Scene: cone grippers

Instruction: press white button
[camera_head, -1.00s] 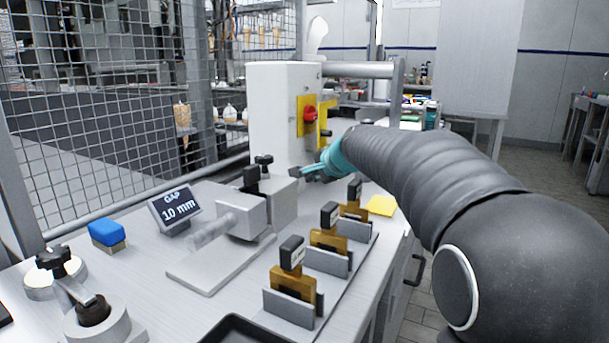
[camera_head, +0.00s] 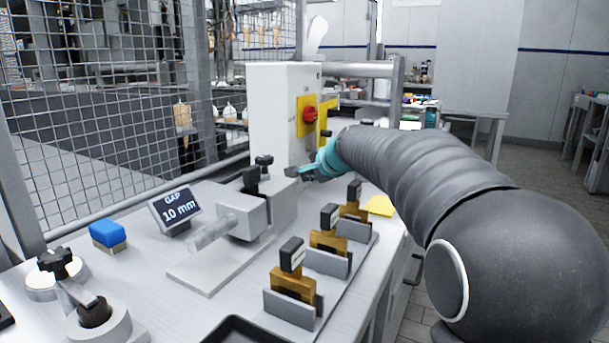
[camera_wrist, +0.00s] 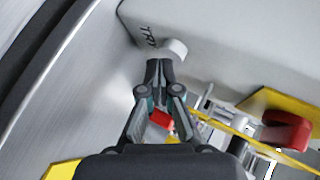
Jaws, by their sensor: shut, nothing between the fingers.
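The white button (camera_wrist: 177,49) shows in the wrist view as a short round white knob on the face of a pale box, beside the lettering "TRY". My gripper (camera_wrist: 158,68) is shut and empty, its fingertips just below and left of the button in the picture. I cannot tell whether they touch it. In the head view my gripper (camera_head: 293,172) is in front of the lower part of the white box (camera_head: 272,115). I cannot make out the button in the head view.
A red knob (camera_head: 309,115) on a yellow plate sits on the box; a red knob (camera_wrist: 287,130) also shows in the wrist view. A clamp device (camera_head: 240,215), a "GAP 10 mm" display (camera_head: 176,209) and several brass-coloured pieces in holders stand on the bench nearby.

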